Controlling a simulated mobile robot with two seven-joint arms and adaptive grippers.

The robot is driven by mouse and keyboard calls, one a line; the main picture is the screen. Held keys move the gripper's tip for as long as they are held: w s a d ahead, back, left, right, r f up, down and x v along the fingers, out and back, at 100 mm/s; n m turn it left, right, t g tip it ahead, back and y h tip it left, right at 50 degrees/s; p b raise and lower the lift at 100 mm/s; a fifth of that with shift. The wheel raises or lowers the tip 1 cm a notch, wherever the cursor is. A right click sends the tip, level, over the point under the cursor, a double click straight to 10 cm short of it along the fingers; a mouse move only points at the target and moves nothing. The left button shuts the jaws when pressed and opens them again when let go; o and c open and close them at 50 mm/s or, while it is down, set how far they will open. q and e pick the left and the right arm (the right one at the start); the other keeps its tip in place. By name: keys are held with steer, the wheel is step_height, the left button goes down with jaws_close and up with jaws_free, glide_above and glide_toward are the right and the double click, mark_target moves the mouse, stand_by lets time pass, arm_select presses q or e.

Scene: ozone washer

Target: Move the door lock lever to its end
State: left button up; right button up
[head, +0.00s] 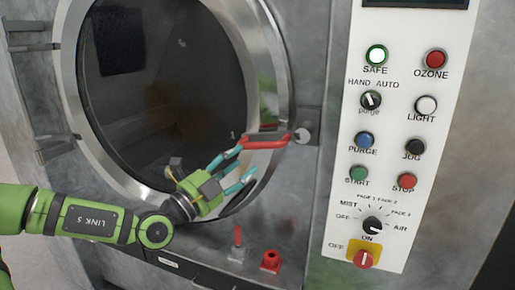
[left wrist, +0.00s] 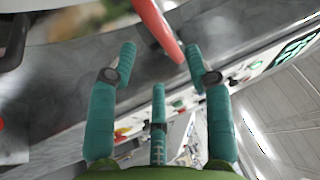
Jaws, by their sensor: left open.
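The door lock lever is a red handle (head: 264,142) at the right edge of the round washer door, running left from a metal pivot (head: 302,136). In the left wrist view the red lever (left wrist: 160,28) comes down from the top between the two long fingers, nearer the right one. My left gripper (head: 236,168), green with teal fingers, is open just below and left of the lever. It also shows in the wrist view (left wrist: 160,62). I cannot tell whether a finger touches the lever. My right gripper is in neither view.
The door (head: 70,70) is a steel ring with dark glass behind my gripper. A white control panel (head: 395,180) with buttons and knobs stands to the right. A red knob (head: 270,260) and a small red-tipped switch (head: 238,237) sit below the gripper.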

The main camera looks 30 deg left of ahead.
mark_target(259, 148)
arm_select(q)
steer(key=p+x, duration=0.2)
steer(key=x, duration=0.1)
steer(key=shift+r, duration=0.35)
steer(key=shift+p+x, duration=0.9)
steer(key=shift+x, duration=0.05)
steer(key=shift+w+r+p, duration=0.2)
steer(key=shift+w+p, duration=0.2)
steer(key=shift+w+d+f+p, duration=0.1)
steer(key=shift+w+d+p, duration=0.1)
steer(key=shift+w+p, duration=0.35)
steer(key=shift+w, duration=0.1)
jaws_close()
